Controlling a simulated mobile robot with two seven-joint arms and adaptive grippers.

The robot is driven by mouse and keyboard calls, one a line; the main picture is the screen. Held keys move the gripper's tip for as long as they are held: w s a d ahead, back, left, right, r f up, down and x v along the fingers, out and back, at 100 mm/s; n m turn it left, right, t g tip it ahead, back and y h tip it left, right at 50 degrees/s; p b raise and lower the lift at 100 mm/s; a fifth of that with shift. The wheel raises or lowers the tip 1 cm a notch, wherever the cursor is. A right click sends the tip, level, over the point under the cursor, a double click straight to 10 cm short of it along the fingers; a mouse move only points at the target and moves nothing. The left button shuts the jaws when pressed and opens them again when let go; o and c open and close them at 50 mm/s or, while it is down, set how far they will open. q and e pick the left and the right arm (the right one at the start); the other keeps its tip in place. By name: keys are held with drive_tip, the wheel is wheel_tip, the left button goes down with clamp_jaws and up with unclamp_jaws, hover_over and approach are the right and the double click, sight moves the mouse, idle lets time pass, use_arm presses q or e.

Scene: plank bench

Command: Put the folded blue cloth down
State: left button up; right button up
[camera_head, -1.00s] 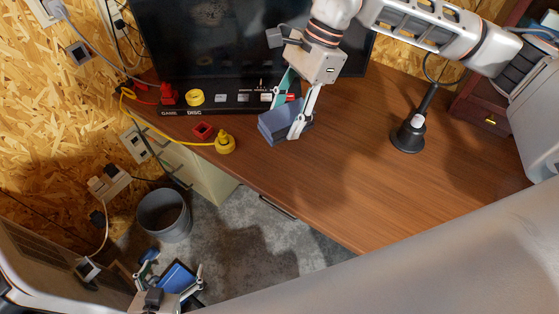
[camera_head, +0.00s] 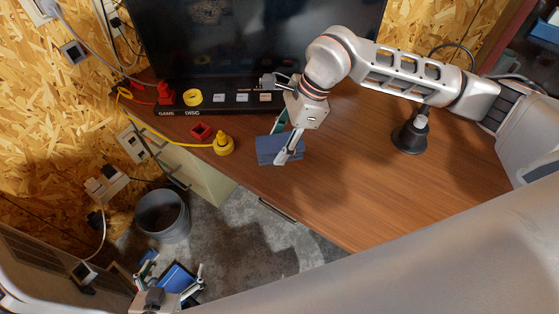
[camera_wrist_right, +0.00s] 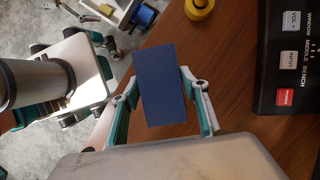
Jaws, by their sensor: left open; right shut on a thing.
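The folded blue cloth (camera_head: 268,151) is a dark blue rectangular block near the front-left edge of the plank bench (camera_head: 355,195). My right gripper (camera_head: 284,152) is shut on it, with one finger on each side. The right wrist view shows the cloth (camera_wrist_right: 160,85) between the two fingers of this gripper (camera_wrist_right: 160,98). I cannot tell whether its underside touches the bench. My left gripper (camera_head: 174,268) is open at the bottom left, away from the bench top, with a blue thing (camera_head: 177,279) showing between its fingers that I cannot make out.
A yellow knobbed thing (camera_head: 223,145) and a red square piece (camera_head: 201,131) lie left of the cloth. A black button panel (camera_head: 225,101) runs behind, below a dark screen (camera_head: 260,45). A black stand (camera_head: 409,137) is to the right. A grey bin (camera_head: 162,215) stands on the floor. The bench's middle is clear.

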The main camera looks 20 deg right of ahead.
sight(274, 170)
drive_tip(key=shift+f, duration=3.8)
drive_tip(key=shift+f, duration=0.15)
drive_tip(key=o, duration=1.2)
drive_tip(key=v, duration=1.2)
drive_tip(key=shift+a, duration=0.1)
